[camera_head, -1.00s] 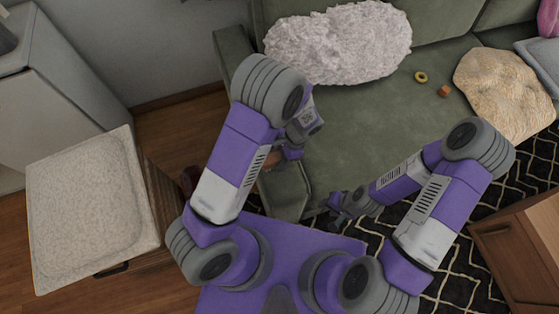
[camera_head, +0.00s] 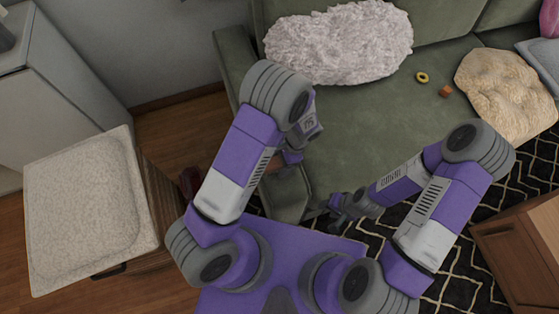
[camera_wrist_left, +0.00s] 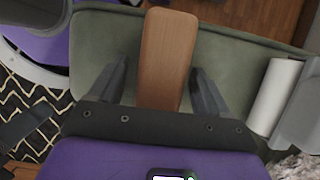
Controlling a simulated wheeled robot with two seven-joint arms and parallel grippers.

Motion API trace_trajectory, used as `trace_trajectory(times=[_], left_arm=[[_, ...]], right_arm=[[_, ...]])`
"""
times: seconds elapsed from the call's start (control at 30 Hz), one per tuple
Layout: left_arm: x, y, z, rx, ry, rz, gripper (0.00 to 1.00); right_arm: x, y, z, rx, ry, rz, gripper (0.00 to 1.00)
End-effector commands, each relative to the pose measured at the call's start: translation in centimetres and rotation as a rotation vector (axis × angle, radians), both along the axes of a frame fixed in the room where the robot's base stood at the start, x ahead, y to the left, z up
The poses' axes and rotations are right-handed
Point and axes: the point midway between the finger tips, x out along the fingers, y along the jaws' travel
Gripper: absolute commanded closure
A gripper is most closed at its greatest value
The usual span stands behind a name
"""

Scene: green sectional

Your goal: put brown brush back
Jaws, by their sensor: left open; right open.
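The brown brush (camera_wrist_left: 166,50) shows in the left wrist view as a long, smooth wooden piece. It lies on the green sofa armrest (camera_wrist_left: 225,58). My left gripper (camera_wrist_left: 160,78) is open, with one finger on each side of the brush and visible gaps between. The brush's near end runs down to the gripper's body, and whether it touches cannot be told. In the head view the left gripper (camera_head: 291,157) is over the armrest, and my arm hides most of the brush. My right gripper (camera_head: 338,203) is open and empty in front of the sofa.
The green sofa seat (camera_head: 370,130) holds a fluffy white cushion (camera_head: 340,42), a beige cushion (camera_head: 500,85), a yellow ring (camera_head: 422,77) and a small orange-brown piece (camera_head: 446,90). A light-topped cabinet (camera_head: 85,210) stands left, a wooden cabinet (camera_head: 520,250) right.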

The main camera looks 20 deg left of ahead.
Motion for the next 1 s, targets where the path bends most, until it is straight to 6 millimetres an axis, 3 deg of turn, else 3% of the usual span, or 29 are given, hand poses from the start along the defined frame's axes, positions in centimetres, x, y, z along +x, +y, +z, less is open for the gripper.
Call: trace_trajectory(times=[0.17, 0.5, 0.7, 1.0], left_arm=[[0.1, -0.2, 0.9, -0.001, -0.002, 0.000, 0.22], [1.7, -2.4, 7.4, -0.002, -0.004, -0.001, 0.22], [2.3, -3.4, 10.3, 0.000, -0.001, 0.000, 0.22], [2.6, -3.8, 11.4, 0.000, 0.000, 0.000, 0.22]], right_arm=[[0.0, 0.0, 0.5, 0.000, 0.000, 0.000, 0.57], [0.0, 0.0, 2.7, 0.000, 0.000, 0.000, 0.57], [0.0, 0.0, 3.5, 0.000, 0.000, 0.000, 0.57], [0.0, 0.0, 3.7, 0.000, 0.000, 0.000, 0.57]])
